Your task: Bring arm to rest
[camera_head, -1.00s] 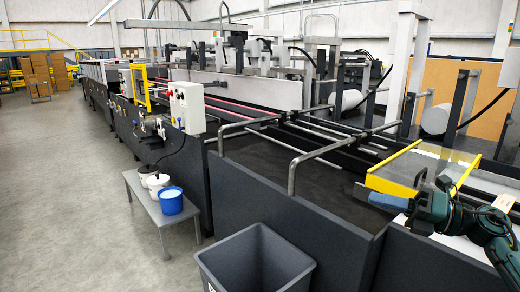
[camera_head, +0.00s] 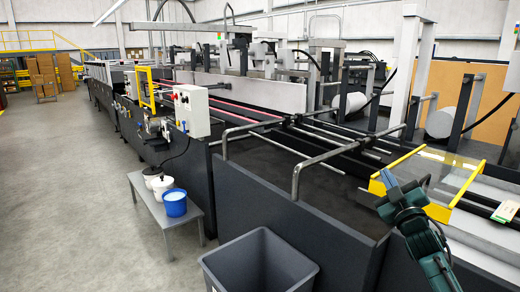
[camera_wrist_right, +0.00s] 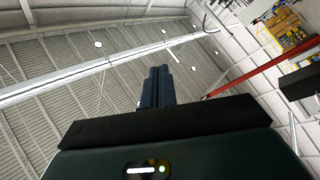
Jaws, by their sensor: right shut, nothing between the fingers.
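My right gripper (camera_head: 402,182) is at the lower right of the head view, raised in front of the yellow-edged clear guard of the machine. Its fingers point up and are closed together with nothing between them. In the right wrist view the two dark fingers (camera_wrist_right: 157,88) stand side by side against the ceiling. My right arm runs down from the gripper to the bottom edge of the head view. My left gripper is not in view.
The folder gluer (camera_head: 300,220) fills the middle and right. A grey bin (camera_head: 258,262) stands at its front. A small grey table (camera_head: 155,207) holds a blue bucket (camera_head: 175,204) and a white container (camera_head: 160,184). The floor at left is clear.

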